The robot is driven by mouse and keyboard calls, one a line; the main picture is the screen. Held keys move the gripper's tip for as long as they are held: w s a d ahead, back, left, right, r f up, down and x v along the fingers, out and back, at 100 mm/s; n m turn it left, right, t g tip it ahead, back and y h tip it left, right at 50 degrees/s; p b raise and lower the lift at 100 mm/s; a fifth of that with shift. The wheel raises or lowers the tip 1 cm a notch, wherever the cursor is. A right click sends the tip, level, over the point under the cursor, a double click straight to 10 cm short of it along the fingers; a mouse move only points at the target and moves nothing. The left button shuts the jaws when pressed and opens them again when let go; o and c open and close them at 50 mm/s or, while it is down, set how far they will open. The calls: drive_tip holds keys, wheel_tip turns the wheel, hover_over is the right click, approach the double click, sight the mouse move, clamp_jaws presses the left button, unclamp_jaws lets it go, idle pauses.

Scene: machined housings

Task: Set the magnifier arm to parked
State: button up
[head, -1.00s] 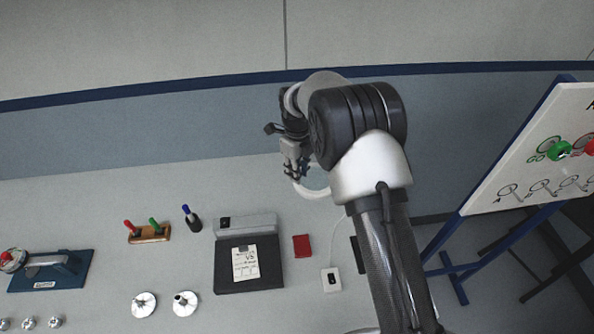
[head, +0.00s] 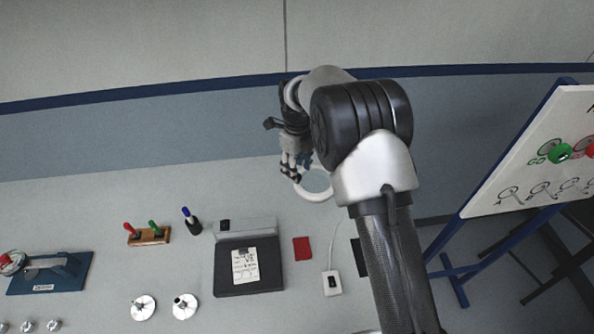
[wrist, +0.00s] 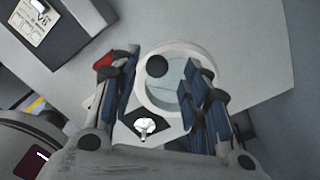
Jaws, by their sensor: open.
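The magnifier shows in the head view as a pale ring with a lens (head: 301,191), partly hidden behind my arm. In the wrist view its white ring (wrist: 148,95) lies just beyond my fingers, and a dark round knob (wrist: 157,66) shows at its upper left. My gripper (head: 291,173) is at the ring's left side in the head view. In the wrist view my gripper (wrist: 160,103) is open, and its right finger overlaps the ring's right part. Nothing is held between the fingers. Whether a finger touches the ring I cannot tell. The magnifier's supporting arm is hidden.
On the bench are a dark box with a paper label (head: 230,272), a red block (head: 302,248), a white switch box (head: 332,284), a pen holder (head: 193,226) and a blue-based fixture (head: 60,280). A board (head: 535,150) stands at right. The back wall is close behind my gripper.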

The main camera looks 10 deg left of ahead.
wheel_tip(320, 180, up, 10)
drive_tip(key=shift+f, duration=0.15)
idle(0.4)
drive_tip(key=s+d+r+n+t+b, duration=0.2)
drive_tip(key=s+d+r+n+b, duration=0.4)
drive_tip(key=s+d+r+n, duration=0.75)
drive_tip(key=s+d+f+n+t+b, duration=0.1)
drive_tip(key=s+d+f+n, duration=0.1)
drive_tip(key=s, duration=0.5)
drive_tip(key=s+d+f+n+b, duration=0.1)
drive_tip(key=s+d+f+n, duration=0.2)
drive_tip(key=s, duration=0.4)
drive_tip(key=s+d+f+n+t+b, duration=0.1)
drive_tip(key=s+d+f+n+b, duration=0.1)
drive_tip(key=s, duration=0.5)
wheel_tip(320, 180, down, 2)
drive_tip(key=d+n, duration=0.1)
drive_tip(key=n, duration=0.2)
drive_tip(key=shift+d+f+n+t, duration=0.15)
drive_tip(key=shift+d+n+t, duration=0.05)
drive_tip(key=shift+n+t, duration=0.15)
